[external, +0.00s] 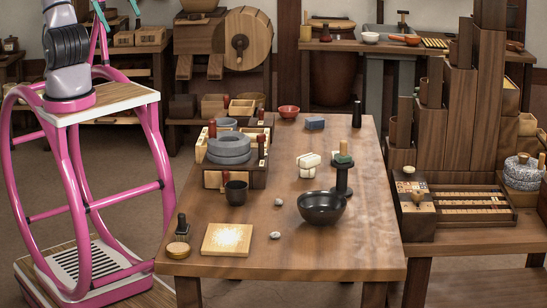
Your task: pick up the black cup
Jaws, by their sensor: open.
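The black cup (236,193) stands upright on the wooden table, in front of the stone quern in its wooden box. Its dark opening faces up, and I cannot see what is inside. My gripper is not visible in the external view. Only the lower part of my arm shows at the top left, above the pink frame, and it runs out of the top of the picture.
The quern (229,148) stands close behind the cup. A black bowl (322,208) and dark stand (343,178) are to its right. A pale square board (227,240) lies in front, with small pebbles nearby. The table's front right (350,255) is clear.

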